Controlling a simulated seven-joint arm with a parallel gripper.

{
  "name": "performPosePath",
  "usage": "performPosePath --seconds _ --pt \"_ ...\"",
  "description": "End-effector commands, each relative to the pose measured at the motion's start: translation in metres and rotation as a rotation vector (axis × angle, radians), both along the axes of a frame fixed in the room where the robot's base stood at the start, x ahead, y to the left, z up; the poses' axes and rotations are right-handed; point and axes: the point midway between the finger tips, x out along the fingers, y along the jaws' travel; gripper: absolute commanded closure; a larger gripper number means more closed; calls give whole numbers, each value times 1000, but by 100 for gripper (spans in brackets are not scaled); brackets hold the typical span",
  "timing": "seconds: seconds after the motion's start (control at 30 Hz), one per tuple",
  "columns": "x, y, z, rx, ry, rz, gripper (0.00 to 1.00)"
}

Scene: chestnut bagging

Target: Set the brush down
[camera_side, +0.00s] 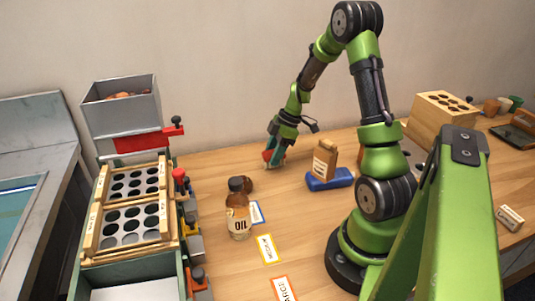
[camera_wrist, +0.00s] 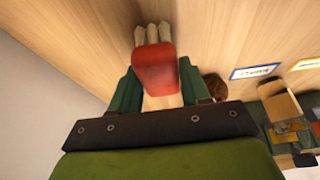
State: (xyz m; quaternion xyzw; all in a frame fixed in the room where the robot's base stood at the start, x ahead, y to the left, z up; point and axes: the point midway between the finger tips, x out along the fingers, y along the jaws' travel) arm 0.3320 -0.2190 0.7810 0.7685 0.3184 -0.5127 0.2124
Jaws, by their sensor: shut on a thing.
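The brush, with a red body and pale bristle tips, shows in the wrist view (camera_wrist: 155,68) between the two teal fingers of my gripper (camera_wrist: 157,85). My gripper is shut on it. In the side view my gripper (camera_side: 274,153) points down near the back of the wooden table, with a bit of the brush's red showing at the fingers. The bristles are close to the tabletop; I cannot tell whether they touch it. An oil bottle (camera_side: 238,215) stands in front and to the left of my gripper.
A blue holder (camera_side: 330,180) with a brown labelled block (camera_side: 325,158) is right of my gripper. Blue (camera_side: 257,212), yellow (camera_side: 268,248) and orange (camera_side: 284,289) bordered cards lie in front. A wooden rack with holes (camera_side: 131,227) stands left. The tabletop around my gripper is clear.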

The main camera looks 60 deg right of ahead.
Motion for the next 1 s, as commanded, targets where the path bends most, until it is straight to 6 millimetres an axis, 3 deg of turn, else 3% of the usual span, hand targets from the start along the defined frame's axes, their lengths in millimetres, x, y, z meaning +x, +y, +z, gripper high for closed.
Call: performPosePath --seconds 0.1,0.47,0.5,0.63,1.0 --pt "0 0 -12 1 1 -1 84" --pt "0 0 -15 0 0 -1 84" --pt "0 0 -15 0 0 -1 51" --pt "0 0 -15 -1 0 0 31" --pt "0 0 -10 -3 -2 0 28"
